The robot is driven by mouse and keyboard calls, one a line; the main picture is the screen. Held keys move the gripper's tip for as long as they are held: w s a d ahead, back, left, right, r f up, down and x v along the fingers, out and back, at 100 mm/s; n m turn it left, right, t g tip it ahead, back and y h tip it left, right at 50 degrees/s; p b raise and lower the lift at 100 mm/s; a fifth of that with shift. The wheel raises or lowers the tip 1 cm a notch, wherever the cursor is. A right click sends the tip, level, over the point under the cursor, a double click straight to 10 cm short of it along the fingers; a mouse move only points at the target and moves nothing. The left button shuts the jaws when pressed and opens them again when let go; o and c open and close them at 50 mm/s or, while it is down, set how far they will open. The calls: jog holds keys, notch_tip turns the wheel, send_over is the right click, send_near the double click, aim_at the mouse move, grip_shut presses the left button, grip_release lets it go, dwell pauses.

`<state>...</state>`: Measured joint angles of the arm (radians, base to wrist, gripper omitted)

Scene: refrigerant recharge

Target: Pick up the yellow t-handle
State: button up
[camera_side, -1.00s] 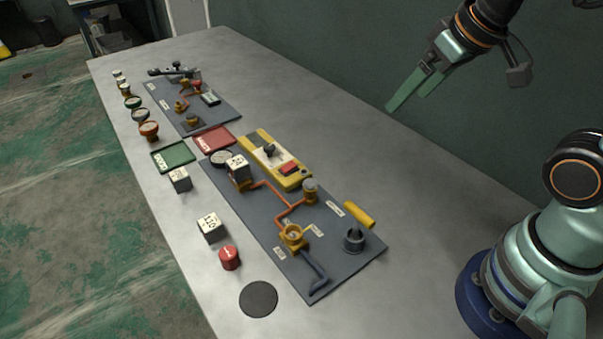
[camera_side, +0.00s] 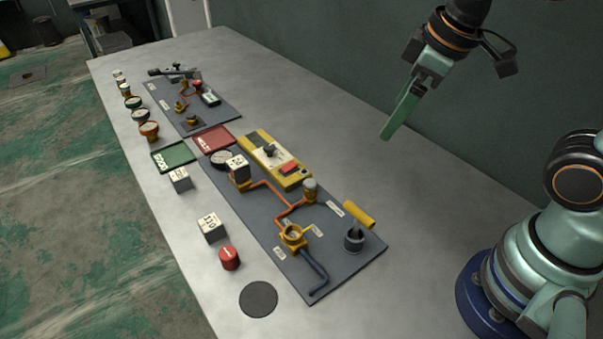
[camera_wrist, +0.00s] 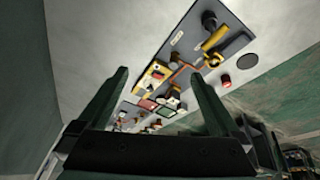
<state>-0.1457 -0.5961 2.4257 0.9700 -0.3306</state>
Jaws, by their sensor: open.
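The yellow t-handle (camera_side: 359,214) has a bar on top and stands upright in a dark round holder (camera_side: 354,241) at the near right corner of the grey panel (camera_side: 345,265). In the wrist view the t-handle (camera_wrist: 216,38) shows at the upper right, beyond my right finger. My gripper (camera_side: 387,136) is high above the table, behind and above the t-handle, apart from it. In the wrist view my gripper (camera_wrist: 158,74) has its two green fingers spread with nothing between them. In the side view one finger mostly hides the other.
Orange pipes with a yellow valve (camera_side: 293,235) and a grey-capped fitting (camera_side: 310,190) stand near the t-handle. A yellow device (camera_side: 272,160), red tray (camera_side: 213,139), green tray (camera_side: 173,157), white blocks and a red cap (camera_side: 229,257) lie farther left. The table right of the panel is clear.

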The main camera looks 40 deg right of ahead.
aim_at(360, 211)
jog(key=s+a+f+n+g, duration=0.35)
jog(key=a+n, duration=0.55)
jog(key=n, duration=0.4)
jog(key=shift+g+h, duration=0.25)
jog(key=shift+h, duration=0.05)
jog(key=f, duration=1.2)
jog(key=shift+w+f, duration=0.15)
jog(key=shift+w, duration=0.2)
jog(key=c, duration=1.2)
jog(key=shift+c, duration=0.2)
